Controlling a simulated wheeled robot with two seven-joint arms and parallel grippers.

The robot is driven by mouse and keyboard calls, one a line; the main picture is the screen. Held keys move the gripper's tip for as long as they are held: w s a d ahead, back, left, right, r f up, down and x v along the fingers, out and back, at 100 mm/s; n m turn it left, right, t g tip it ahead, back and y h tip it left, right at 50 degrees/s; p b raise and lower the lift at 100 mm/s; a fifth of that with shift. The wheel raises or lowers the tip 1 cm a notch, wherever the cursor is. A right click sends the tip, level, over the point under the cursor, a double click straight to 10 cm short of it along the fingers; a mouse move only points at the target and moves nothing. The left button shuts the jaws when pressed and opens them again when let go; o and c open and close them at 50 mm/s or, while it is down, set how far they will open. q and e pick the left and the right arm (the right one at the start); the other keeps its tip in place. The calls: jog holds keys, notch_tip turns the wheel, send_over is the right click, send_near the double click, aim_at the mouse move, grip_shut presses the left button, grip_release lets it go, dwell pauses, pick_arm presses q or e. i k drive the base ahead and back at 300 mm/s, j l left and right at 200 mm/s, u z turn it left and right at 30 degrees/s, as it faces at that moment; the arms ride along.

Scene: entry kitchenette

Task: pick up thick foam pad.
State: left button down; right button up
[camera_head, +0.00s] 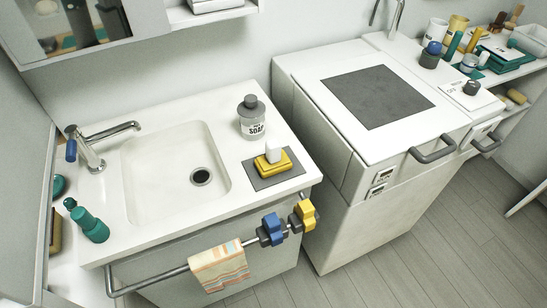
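No thing in view is clearly the thick foam pad. A thick yellow block (274,163) with a small white piece on top lies on a thin grey mat (263,182) at the counter's right front corner; it may be the pad, but I cannot tell its material. A flat dark grey square (378,96) lies on the white appliance (455,122). Neither of my grippers is in view.
A sink (150,182) with a tap (95,145) takes up the middle of the counter. A grey soap bottle (251,118) stands behind the mat. A front rail (150,284) carries a striped towel (219,266) and blue and yellow pieces. The right shelf is crowded.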

aim_at(275, 161)
jog(key=l+u, duration=0.3)
jog(key=l, duration=0.4)
jog(key=l+u, duration=0.3)
jog(key=l, duration=0.45)
jog(key=k+l+u, duration=0.1)
jog(key=l+u, duration=0.2)
jog(key=l, duration=0.4)
